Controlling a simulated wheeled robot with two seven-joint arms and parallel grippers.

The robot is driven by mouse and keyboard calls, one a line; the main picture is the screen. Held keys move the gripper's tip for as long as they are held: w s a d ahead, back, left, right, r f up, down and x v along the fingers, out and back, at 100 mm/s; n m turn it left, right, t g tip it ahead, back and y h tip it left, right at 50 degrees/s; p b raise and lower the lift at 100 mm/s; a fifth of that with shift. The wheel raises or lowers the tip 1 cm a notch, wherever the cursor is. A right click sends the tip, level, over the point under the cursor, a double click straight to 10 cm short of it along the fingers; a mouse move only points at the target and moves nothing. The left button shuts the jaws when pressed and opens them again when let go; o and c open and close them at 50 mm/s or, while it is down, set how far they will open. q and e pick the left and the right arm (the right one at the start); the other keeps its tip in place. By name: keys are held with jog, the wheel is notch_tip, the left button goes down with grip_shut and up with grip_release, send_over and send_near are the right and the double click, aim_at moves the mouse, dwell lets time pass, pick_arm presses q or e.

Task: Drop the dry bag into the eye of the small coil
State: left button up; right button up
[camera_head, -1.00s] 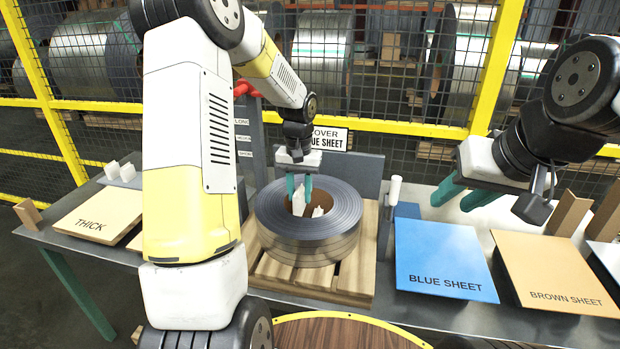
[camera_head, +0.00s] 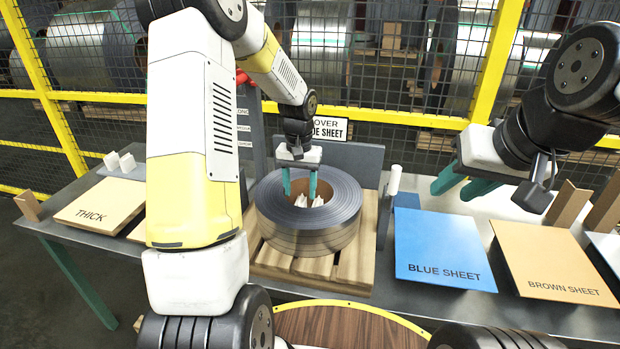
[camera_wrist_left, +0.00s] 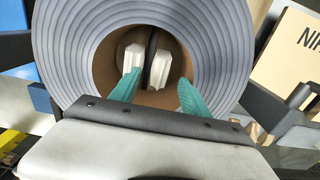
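The small coil (camera_head: 308,240), a grey steel strip wound on a brown core, lies flat on a wooden pallet (camera_head: 352,268). Two white bags (camera_head: 310,199) are down in its eye; in the left wrist view one bag (camera_wrist_left: 131,64) is at the left and another (camera_wrist_left: 162,70) is beside it. Which one is the task's dry bag I cannot tell. My left gripper (camera_head: 299,191) is over the eye, its green fingers spread and empty; it also shows in the left wrist view (camera_wrist_left: 157,90). My right gripper (camera_head: 462,187) is open and empty above the table at right.
Two white bags (camera_head: 118,161) stand on a grey plate at the left, near the THICK board (camera_head: 100,203). A BLUE SHEET stack (camera_head: 438,245) and a BROWN SHEET stack (camera_head: 552,262) lie to the right. A white-topped post (camera_head: 394,182) stands beside the coil. A yellow-framed fence is behind.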

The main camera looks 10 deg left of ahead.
pick_arm(q)
jog(key=shift+a, duration=0.1)
notch_tip(320, 180, up, 8)
dwell(0.4)
dwell(0.4)
jog(key=s+d+r+t, duration=0.1)
jog(key=s+r+t, duration=0.2)
jog(key=s+r, duration=0.9)
jog(key=s+d+r+t+h, duration=0.1)
jog(key=s+t+h, duration=0.1)
jog(key=s, duration=1)
jog(key=shift+d+r+t, duration=0.15)
jog(key=shift+r+t, duration=0.1)
jog(key=shift+t, duration=0.35)
